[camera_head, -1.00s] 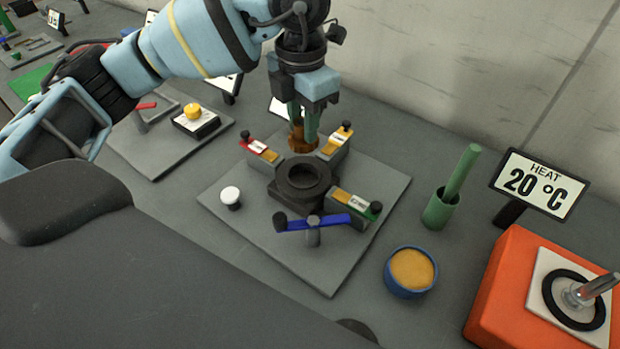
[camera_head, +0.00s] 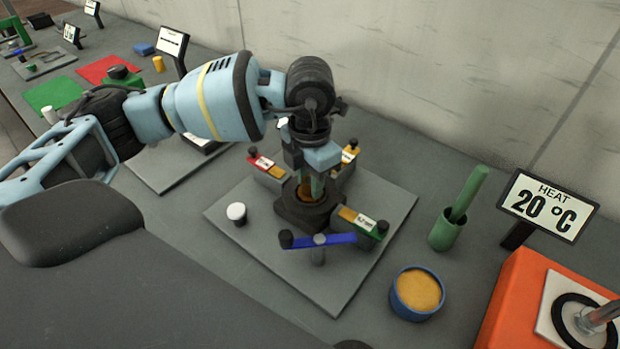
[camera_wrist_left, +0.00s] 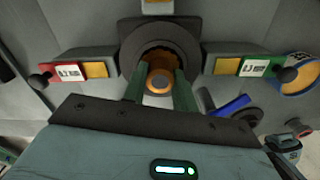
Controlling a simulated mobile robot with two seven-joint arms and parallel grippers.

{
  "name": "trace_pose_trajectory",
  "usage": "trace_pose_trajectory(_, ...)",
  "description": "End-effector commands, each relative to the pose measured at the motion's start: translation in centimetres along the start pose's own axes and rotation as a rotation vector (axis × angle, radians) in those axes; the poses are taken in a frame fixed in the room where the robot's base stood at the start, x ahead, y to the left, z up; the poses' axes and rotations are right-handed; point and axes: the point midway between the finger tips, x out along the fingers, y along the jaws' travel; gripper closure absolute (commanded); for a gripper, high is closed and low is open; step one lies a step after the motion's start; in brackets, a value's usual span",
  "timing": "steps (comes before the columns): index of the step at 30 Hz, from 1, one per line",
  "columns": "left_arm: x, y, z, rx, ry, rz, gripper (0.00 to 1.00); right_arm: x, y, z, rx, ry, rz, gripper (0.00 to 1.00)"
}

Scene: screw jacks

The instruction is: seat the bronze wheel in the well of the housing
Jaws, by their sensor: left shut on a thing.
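The dark housing (camera_head: 291,217) stands on a grey base plate, with a round well in its top; it also shows in the left wrist view (camera_wrist_left: 136,36). My left gripper (camera_head: 311,190) points down over the well and is shut on the bronze wheel (camera_head: 304,192). In the left wrist view, the wheel (camera_wrist_left: 159,79) sits between the green fingers (camera_wrist_left: 159,90), with its toothed bronze rim inside the round outline of the well. I cannot tell how deep it is. The fingers hide part of the wheel. My right gripper is not in view.
Coloured slides with black knobs, such as the red one (camera_head: 262,162), surround the housing. A blue-handled lever (camera_head: 319,241) and a white button (camera_head: 236,213) stand on the plate (camera_head: 330,284). A blue bowl (camera_head: 396,303), a green cup (camera_head: 443,235) and an orange heater (camera_head: 505,300) stand to the right.

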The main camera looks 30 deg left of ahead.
Motion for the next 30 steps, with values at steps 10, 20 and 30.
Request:
trace_pose_trajectory(10,0.3,0.0,0.0,-0.001,-0.002,0.000,1.00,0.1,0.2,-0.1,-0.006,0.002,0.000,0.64)
trace_pose_trajectory(20,0.6,0.0,0.0,0.000,-0.001,0.000,0.50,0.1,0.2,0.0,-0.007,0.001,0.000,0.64)
trace_pose_trajectory(30,-2.1,0.0,0.1,0.000,-0.008,0.001,0.50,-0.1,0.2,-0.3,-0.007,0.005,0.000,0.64)
